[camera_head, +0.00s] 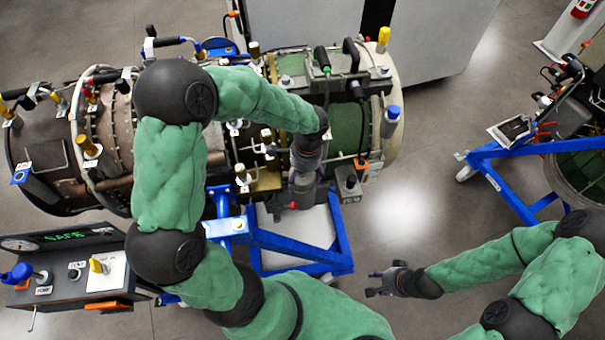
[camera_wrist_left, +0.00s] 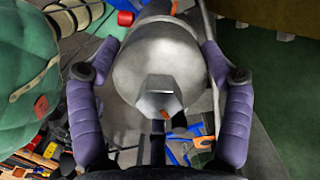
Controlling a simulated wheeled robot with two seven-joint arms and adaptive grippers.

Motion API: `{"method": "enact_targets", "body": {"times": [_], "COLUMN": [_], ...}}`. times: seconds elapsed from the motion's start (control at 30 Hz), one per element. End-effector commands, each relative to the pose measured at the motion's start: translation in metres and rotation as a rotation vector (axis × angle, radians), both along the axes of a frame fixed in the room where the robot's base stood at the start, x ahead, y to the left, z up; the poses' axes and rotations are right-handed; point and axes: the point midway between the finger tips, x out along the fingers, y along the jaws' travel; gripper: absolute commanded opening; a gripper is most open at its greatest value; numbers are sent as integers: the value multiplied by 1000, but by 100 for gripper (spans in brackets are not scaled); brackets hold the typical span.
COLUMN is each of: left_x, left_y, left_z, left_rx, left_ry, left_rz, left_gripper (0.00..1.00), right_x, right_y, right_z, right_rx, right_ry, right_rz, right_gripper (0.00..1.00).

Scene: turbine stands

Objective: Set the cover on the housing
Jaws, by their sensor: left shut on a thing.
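My left gripper (camera_head: 306,168) is beside the near side of the turbine, over the blue stand. In the left wrist view its two purple fingers stand on either side of a smooth grey rounded piece (camera_wrist_left: 160,68), which appears to be the cover, and it is shut on this piece. In the head view my wrist hides much of the piece. The turbine body (camera_head: 107,130), which seems to include the housing, lies across the stand; my left arm hides its middle. I cannot tell whether the piece touches it. My right gripper (camera_head: 374,284) is open and empty above the floor, right of the stand.
The blue stand (camera_head: 290,245) is under the turbine. A control box (camera_head: 75,270) with a gauge and a "SAFE" display is at lower left. Yellow and blue handles and hoses stick up from the turbine. A second blue stand (camera_head: 510,180) is at right. Floor between the stands is clear.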

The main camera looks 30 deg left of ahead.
Motion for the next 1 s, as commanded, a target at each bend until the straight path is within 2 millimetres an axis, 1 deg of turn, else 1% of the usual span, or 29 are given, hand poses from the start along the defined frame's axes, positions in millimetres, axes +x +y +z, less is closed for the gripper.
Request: {"method": "enact_targets", "body": {"times": [0.03, 0.17, 0.2, 0.27, 0.77, 0.87, 1.0], "left_x": [-5, -5, -5, -5, -2, -2, -1], "left_y": [-2, -2, -2, -2, -1, -1, -1], "left_z": [-5, -5, -6, -5, -2, 2, 11], "left_rx": [-2, -2, -1, -2, -1, -1, 0], "left_ry": [14, 15, 16, 15, 7, 6, 6], "left_rz": [-3, -4, -4, -3, -1, -1, -1], "left_gripper": [20, 20, 84, 100, 100, 100, 100], "right_x": [0, 0, 0, 0, 0, 0, 0], "right_y": [0, 0, 0, 0, 0, 0, 0], "right_z": [0, 0, 0, 0, 0, 3, 10], "right_rx": [0, 0, 0, 0, 0, 0, 0], "right_ry": [0, 0, 0, 0, 0, 0, 0], "right_rz": [0, 0, 0, 0, 0, 0, 0], "right_gripper": [40, 40, 40, 40, 40, 40, 40]}}
